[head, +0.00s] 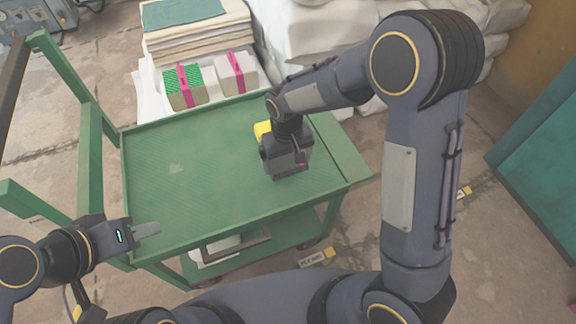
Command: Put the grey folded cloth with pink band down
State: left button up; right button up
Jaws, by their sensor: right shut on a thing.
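My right gripper (286,168) points down over the right part of the green cart top (190,185). It is shut on a dark grey thing with a small pink patch (300,166), which I take to be the grey folded cloth with pink band. The gripper hides most of it, and I cannot tell whether it touches the cart top. A yellow thing (262,131) shows just behind the gripper, partly hidden. My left gripper (146,229) is empty near the cart's front left corner; its finger gap is unclear.
A stack of folded cloth (195,45) and white sacks (325,25) stand farther back. The cart top's left and middle are clear. Green posts (92,160) rise at left.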

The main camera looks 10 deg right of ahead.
aim_at(288, 159)
jog(key=shift+w+d+f+b, duration=0.15)
jog(key=shift+f+b, duration=0.1)
jog(key=shift+f, duration=0.75)
jog(key=shift+w+d+f+b, duration=0.15)
jog(key=shift+f+b, duration=0.1)
jog(key=shift+f, duration=0.7)
jog(key=shift+a, duration=0.1)
